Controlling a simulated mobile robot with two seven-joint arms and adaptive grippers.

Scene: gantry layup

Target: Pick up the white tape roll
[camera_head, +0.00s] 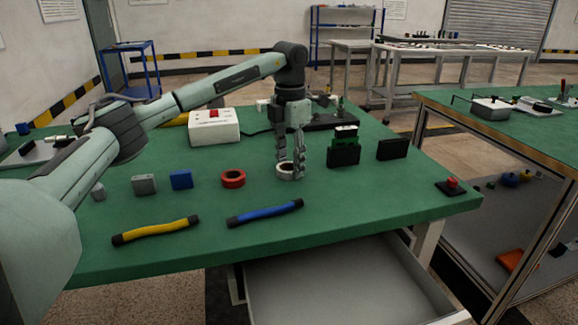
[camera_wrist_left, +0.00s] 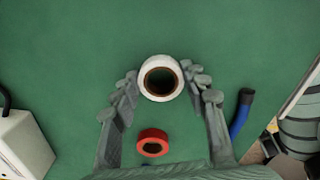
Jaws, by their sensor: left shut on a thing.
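The white tape roll (camera_head: 285,175) is at the green tabletop (camera_head: 330,215), to the right of the red tape roll (camera_head: 233,179). My left gripper (camera_head: 291,163) reaches down from above with its fingers at the two sides of the white roll, shut on it. In the left wrist view the white roll (camera_wrist_left: 160,62) sits between the fingertips (camera_wrist_left: 162,82), with its dark centre hole showing. The red roll (camera_wrist_left: 153,143) lies apart, lower in that view. I cannot tell whether the white roll touches the table. My right gripper is not in view.
Yellow (camera_head: 156,230) and blue (camera_head: 265,212) handled tools lie in front. A white box (camera_head: 214,127) stands behind; a green-black device (camera_head: 344,147) is to the right. An open drawer (camera_head: 345,285) is below.

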